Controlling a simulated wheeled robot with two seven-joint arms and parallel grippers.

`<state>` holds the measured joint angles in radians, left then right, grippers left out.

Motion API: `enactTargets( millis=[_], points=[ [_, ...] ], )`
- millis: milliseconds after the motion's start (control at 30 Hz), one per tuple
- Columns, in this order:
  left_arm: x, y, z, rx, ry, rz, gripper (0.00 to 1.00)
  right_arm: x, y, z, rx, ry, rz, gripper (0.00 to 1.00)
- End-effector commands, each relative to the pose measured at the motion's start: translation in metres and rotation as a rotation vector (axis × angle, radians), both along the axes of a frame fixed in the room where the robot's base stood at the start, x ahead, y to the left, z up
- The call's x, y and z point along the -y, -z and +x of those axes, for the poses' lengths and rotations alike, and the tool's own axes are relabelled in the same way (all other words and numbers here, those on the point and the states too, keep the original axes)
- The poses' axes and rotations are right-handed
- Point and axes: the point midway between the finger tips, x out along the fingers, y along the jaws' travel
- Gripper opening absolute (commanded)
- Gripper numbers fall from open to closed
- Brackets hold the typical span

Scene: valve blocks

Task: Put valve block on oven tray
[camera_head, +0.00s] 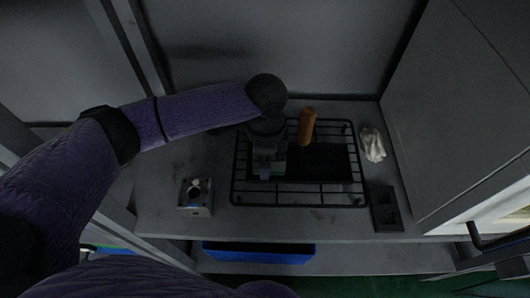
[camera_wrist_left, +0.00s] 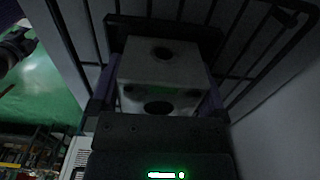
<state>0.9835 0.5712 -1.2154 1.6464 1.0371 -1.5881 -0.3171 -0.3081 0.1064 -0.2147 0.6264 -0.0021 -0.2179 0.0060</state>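One grey metal valve block (camera_head: 195,197) with a round hole in its top stands on the worktop, left of the oven tray. The oven tray (camera_head: 330,198) is a black wire rack with a dark flat area in its middle. My left gripper (camera_head: 268,172) is over the left part of the tray, pointing down. In the left wrist view a second pale valve block (camera_wrist_left: 165,65) with several holes sits between the fingers of the left gripper (camera_wrist_left: 160,95), which look closed on its sides. Whether its underside touches the tray is hidden.
An orange cylinder (camera_head: 307,125) stands at the tray's back. A crumpled whitish thing (camera_head: 372,144) and a dark two-compartment holder (camera_head: 385,207) are right of the tray. A blue bin (camera_head: 259,252) is below the worktop's front edge. A cabinet (camera_head: 455,110) bounds the right side.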

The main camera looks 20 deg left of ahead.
Motion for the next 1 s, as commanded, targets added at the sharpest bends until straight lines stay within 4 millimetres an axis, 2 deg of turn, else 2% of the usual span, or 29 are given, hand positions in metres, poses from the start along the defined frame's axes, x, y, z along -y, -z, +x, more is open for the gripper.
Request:
enactTargets(
  millis=[267, 367, 600, 700, 833, 1000],
  points=[
    [0.000, -0.002, 0.000, 0.001, 0.000, 0.000, 1.00, 0.000, 0.000, 0.000, 0.001, 0.002, 0.000, 0.59],
    [0.000, -0.022, 0.000, 0.002, 0.000, -0.001, 1.00, 0.000, -0.008, 0.002, 0.004, 0.002, 0.000, 0.59],
    [0.001, -0.093, 0.001, 0.004, -0.001, -0.002, 1.00, -0.001, -0.034, 0.006, 0.012, 0.001, 0.000, 0.59],
    [0.001, -0.112, 0.000, 0.002, 0.000, -0.001, 1.00, -0.001, -0.039, 0.006, 0.014, 0.002, -0.001, 0.59],
    [0.001, -0.123, 0.000, 0.000, 0.000, 0.000, 1.00, -0.001, -0.042, 0.007, 0.014, 0.004, -0.002, 0.59],
    [0.001, -0.124, 0.000, -0.001, 0.000, 0.001, 1.00, -0.001, -0.041, 0.007, 0.013, 0.005, -0.001, 0.59]
  ],
)
